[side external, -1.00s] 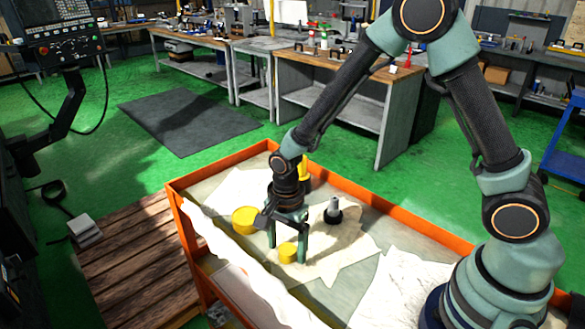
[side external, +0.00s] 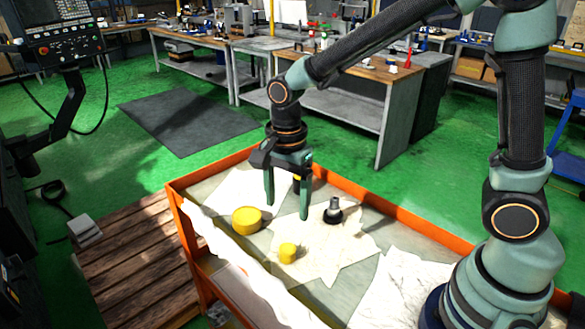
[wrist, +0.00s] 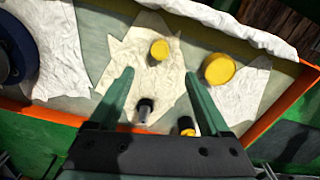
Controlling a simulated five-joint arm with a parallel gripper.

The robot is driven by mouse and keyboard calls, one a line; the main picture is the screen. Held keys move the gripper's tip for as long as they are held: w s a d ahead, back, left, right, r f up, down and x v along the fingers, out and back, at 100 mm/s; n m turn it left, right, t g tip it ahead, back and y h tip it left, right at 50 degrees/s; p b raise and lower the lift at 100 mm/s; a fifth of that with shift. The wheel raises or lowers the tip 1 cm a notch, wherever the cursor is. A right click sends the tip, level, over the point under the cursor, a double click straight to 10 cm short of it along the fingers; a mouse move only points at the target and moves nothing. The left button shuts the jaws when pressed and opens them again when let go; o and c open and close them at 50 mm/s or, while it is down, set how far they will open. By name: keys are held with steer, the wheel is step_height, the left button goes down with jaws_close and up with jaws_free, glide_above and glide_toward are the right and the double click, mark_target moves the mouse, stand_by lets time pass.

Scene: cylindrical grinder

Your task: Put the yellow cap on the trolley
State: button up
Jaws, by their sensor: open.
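A small yellow cap (side external: 287,252) stands on a white cloth on the orange-rimmed trolley (side external: 390,215). It also shows in the wrist view (wrist: 159,49), just beyond the fingertips. A larger, flat yellow round piece (side external: 247,221) lies to its left on the trolley; in the wrist view (wrist: 219,69) it is to the right. My gripper (side external: 287,211) is open and empty, pointing down above the trolley, apart from both yellow pieces. In the wrist view my gripper (wrist: 160,73) has nothing between its fingers' tips.
A grey-topped part with a dark base (side external: 333,212) stands right of my gripper. A yellow-and-dark part (wrist: 187,126) is near the right finger, partly hidden. Crumpled white cloths (side external: 400,285) cover parts of the trolley. A workbench (side external: 345,105) stands behind.

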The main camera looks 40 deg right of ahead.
steer(key=s+d+r+n+t, duration=0.5)
steer(key=s+d+r+n, duration=0.2)
steer(key=n, duration=0.8)
step_height(320, 180, up, 4)
steer(key=d, duration=0.2)
steer(key=shift+s+d+n+t, duration=0.3)
steer(key=shift+d, duration=0.1)
